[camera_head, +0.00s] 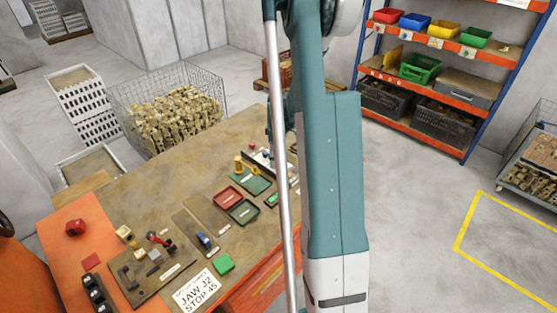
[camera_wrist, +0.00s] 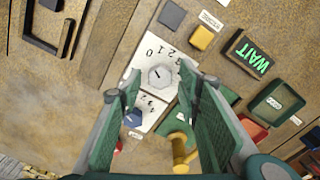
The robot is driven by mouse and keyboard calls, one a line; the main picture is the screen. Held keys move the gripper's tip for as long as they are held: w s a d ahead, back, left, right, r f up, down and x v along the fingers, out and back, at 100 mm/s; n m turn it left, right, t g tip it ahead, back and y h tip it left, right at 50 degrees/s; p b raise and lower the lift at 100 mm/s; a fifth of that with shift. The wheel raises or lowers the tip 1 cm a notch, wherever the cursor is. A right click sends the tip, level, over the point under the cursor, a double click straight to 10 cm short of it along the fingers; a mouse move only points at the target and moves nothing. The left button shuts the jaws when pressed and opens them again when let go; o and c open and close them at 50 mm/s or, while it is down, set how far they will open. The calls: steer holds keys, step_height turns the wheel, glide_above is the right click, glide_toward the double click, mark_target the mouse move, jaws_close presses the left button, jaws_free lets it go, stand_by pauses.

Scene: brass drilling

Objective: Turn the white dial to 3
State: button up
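The white dial (camera_wrist: 160,76) sits on a white plate with black numerals around it in the wrist view. A short dark mark shows on its face, but I cannot tell surely which numeral it points to. My gripper (camera_wrist: 160,82) is open, with one green finger on each side of the dial's place in the picture. I see no clear contact with the dial. In the head view my arm hides the gripper and the dial; part of a white panel (camera_head: 261,159) shows beside the arm.
A blue dial (camera_wrist: 133,118) on a second numbered plate lies close by. A brass part (camera_wrist: 179,150) stands near the right finger. A yellow button (camera_wrist: 202,37) and a lit WAIT display (camera_wrist: 250,53) are near. Red (camera_head: 227,197) and green (camera_head: 243,211) trays lie on the bench.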

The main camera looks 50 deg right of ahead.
steer(key=c, duration=0.9)
